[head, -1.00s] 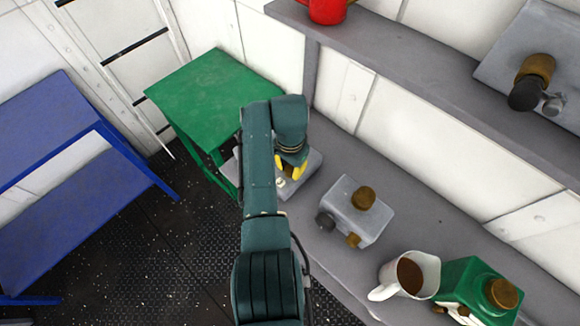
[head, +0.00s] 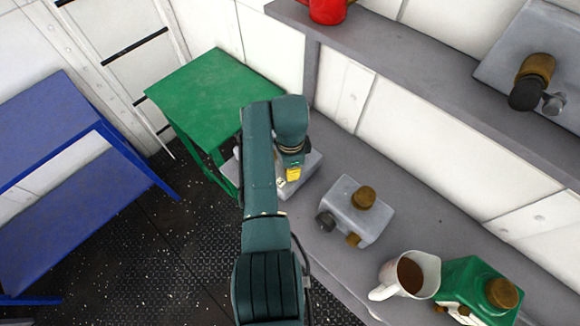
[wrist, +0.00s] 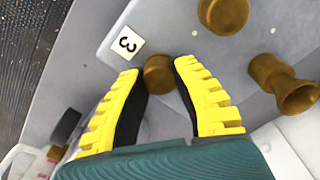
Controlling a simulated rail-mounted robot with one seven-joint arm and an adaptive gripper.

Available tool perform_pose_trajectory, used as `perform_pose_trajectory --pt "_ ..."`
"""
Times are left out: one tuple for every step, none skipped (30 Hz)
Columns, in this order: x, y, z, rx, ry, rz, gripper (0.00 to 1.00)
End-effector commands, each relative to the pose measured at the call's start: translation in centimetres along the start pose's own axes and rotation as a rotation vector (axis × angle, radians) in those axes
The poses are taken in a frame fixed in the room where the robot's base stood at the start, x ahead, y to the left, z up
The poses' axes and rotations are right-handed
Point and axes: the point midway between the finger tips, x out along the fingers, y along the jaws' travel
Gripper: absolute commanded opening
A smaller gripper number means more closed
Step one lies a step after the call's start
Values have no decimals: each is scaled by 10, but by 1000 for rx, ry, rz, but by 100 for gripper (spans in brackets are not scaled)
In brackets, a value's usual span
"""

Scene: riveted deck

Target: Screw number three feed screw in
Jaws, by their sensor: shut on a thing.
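The number three feed screw (wrist: 158,76) shows in the wrist view as a round brass head at the edge of a grey block (wrist: 190,50). A white label with a black 3 (wrist: 127,43) is on the block beside it. My gripper (wrist: 158,70) has its yellow ribbed fingers closed on the brass head from both sides. How deep the screw sits is hidden. In the head view my gripper (head: 293,174) points down at the grey block (head: 312,162) on the bench, and my arm covers part of the block.
Near the screw are a brass knob (wrist: 224,13) and a flared brass fitting (wrist: 287,85). A green table (head: 210,85) stands behind.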

Motion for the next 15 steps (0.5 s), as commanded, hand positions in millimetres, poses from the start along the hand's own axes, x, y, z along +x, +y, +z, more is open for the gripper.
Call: perform_pose_trajectory --pt "-5 -2 -3 10 7 -6 0" --pt "-6 -2 -3 13 7 -6 0" --pt "-6 -1 -3 15 7 -6 0" --pt "-6 -1 -3 17 7 -6 0" --pt "-6 -1 -3 17 7 -6 0" --pt "-6 -1 -3 18 7 -6 0" --pt "-6 -1 -3 18 7 -6 0" --pt "-6 -1 -3 18 7 -6 0" --pt "-6 -1 -4 18 7 -6 0" --pt "-6 -1 -4 18 8 -6 0" --pt "-6 -1 -4 18 8 -6 0" --pt "-6 -1 -4 17 8 -6 0" --pt "-6 -1 -4 17 8 -6 0" --pt "-6 -1 -4 17 8 -6 0" --pt "-6 -1 -4 17 8 -6 35"
